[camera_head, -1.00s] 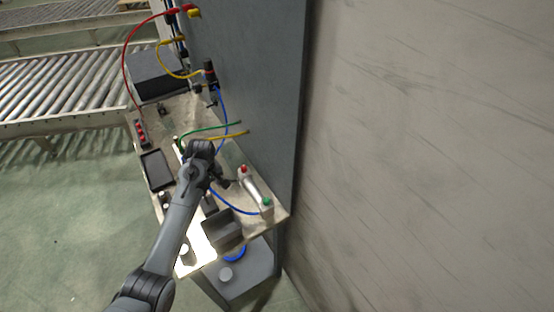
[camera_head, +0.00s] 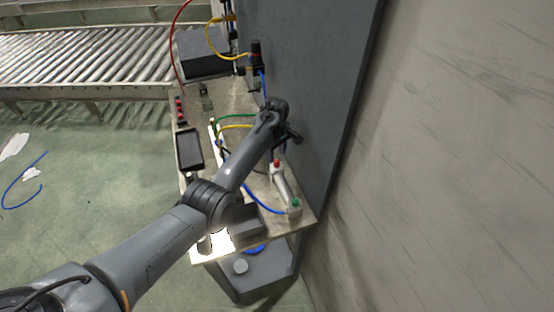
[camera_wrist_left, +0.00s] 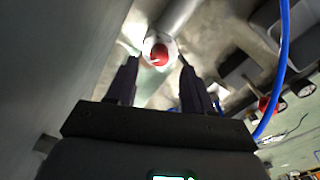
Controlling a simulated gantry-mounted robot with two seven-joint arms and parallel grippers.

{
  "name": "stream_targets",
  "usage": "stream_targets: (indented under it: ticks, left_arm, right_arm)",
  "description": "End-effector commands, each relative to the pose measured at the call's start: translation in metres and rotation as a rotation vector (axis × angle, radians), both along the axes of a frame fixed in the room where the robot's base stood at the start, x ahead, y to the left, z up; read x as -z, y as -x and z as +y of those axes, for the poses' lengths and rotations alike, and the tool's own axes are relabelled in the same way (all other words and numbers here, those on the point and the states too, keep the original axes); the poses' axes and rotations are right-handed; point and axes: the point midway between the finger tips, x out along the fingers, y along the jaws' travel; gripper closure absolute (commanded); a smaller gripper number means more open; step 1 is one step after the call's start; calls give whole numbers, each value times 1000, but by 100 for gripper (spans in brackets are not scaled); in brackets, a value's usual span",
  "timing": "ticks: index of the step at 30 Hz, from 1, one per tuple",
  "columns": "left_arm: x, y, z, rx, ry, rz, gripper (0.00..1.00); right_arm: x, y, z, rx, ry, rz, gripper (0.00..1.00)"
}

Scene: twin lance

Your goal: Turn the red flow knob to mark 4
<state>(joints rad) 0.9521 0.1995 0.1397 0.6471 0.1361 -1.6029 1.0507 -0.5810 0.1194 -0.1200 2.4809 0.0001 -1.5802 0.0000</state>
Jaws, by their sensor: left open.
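The red knob (camera_head: 276,163) sits on one end of a pale cylinder on the bench, with a green knob (camera_head: 295,203) at the other end. In the left wrist view the red knob (camera_wrist_left: 160,55) faces me with a pale pointer line on it. My left gripper (camera_head: 294,138) is open beside the grey panel, close to the red knob. In the wrist view its two dark fingers (camera_wrist_left: 159,68) stand either side of the knob, which appears between and just beyond the tips. I see no contact. The marks around the knob are not readable. My right gripper is not in view.
A blue hose (camera_head: 258,200) runs beside the cylinder, and also passes right of the fingers in the wrist view (camera_wrist_left: 283,60). The tall grey panel (camera_head: 320,90) borders the bench closely. A black tray (camera_head: 189,149) and green and yellow hoses lie nearby.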

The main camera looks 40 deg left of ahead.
Motion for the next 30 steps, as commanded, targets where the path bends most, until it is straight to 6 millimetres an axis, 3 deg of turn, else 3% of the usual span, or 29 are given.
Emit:
stream_targets:
  ticks: [3,9,21,30]
  left_arm:
    - [19,0,0,1,2,1,48]
    - [36,0,0,1,1,0,48]
    - [40,-1,0,1,0,-1,48]
    - [40,0,0,1,0,-1,94]
  right_arm:
    - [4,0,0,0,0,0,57]
    - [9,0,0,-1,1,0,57]
    - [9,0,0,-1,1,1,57]
    - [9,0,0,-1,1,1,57]
